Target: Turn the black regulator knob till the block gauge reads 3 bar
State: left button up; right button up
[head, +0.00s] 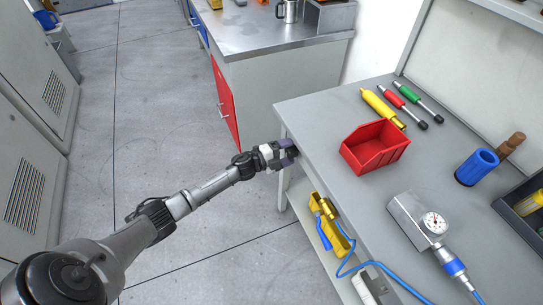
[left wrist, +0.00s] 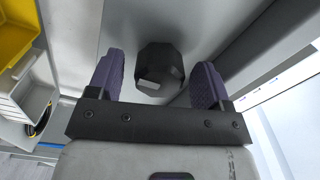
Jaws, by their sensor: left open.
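The black regulator knob (left wrist: 160,66) is a faceted dark knob on a grey surface in the left wrist view. My left gripper (left wrist: 156,78) is open, with one purple finger on each side of the knob and a visible gap to both. In the head view my left gripper (head: 286,154) is at the bench's left end, and the knob is mostly hidden there. The block gauge (head: 434,222) is a round white dial on a metal block (head: 407,220) on the bench; its reading is too small to tell. My right gripper is not in view.
The grey bench (head: 310,110) holds a red bin (head: 376,147), a blue cylinder (head: 477,167) and yellow, red and green tools. A blue hose (head: 390,273) runs by the block. A yellow item (head: 328,221) is on the lower shelf. Floor left of the bench is clear.

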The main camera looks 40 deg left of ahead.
pick_arm(q)
jog(key=p+v, duration=0.3)
jog(key=v, duration=1)
jog(key=shift+a, duration=0.1)
dwell(0.8)
dwell(0.6)
